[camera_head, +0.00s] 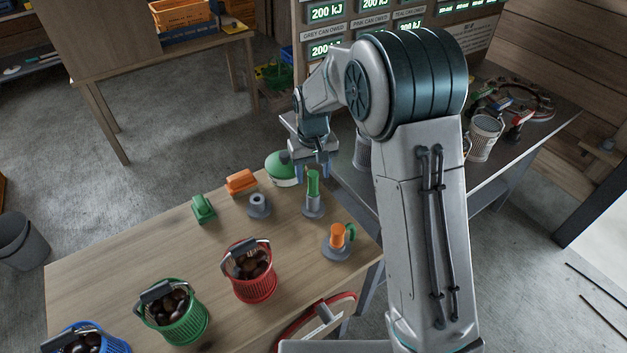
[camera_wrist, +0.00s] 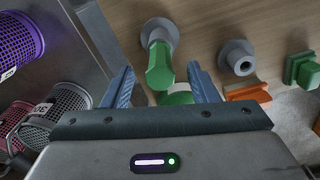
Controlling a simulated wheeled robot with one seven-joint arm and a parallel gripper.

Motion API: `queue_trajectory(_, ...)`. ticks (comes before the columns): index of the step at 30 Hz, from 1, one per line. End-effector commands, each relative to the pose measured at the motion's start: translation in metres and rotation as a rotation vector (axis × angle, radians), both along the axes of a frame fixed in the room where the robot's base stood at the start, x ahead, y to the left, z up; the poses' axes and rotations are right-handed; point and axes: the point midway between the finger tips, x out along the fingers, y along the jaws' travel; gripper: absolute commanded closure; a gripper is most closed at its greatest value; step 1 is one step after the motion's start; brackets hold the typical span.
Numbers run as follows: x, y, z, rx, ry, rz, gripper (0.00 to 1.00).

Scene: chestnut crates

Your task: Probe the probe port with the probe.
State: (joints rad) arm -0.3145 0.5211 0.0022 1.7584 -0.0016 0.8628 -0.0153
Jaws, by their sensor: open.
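A green upright handle (camera_head: 313,184), which may be the probe, stands in a round grey base (camera_head: 314,206) on the wooden table. My gripper (camera_head: 312,168) is just above it, pointing down. In the wrist view my open gripper (camera_wrist: 163,70) has a finger on each side of the green handle (camera_wrist: 160,66), apart from it as far as I can tell. A grey round piece with a central hole (camera_head: 259,204), possibly the probe port, sits to the left; it also shows in the wrist view (camera_wrist: 237,57).
Near the gripper are a green dome (camera_head: 280,166), an orange block (camera_head: 241,182), a green block (camera_head: 203,209) and an orange cylinder with a green handle (camera_head: 338,236). Red (camera_head: 254,287), green (camera_head: 184,329) and blue baskets line the table's front. Wire cups (camera_wrist: 68,102) stand on the adjoining grey bench.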

Motion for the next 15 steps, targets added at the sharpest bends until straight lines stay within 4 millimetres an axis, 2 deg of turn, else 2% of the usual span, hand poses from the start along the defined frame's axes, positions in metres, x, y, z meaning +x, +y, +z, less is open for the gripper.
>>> queue_trajectory(6, 0.0, 0.0, -0.032, -0.001, 0.002, 0.0, 0.46)
queue_trajectory(15, 0.0, 0.0, -0.046, 0.0, -0.001, 0.0, 0.46)
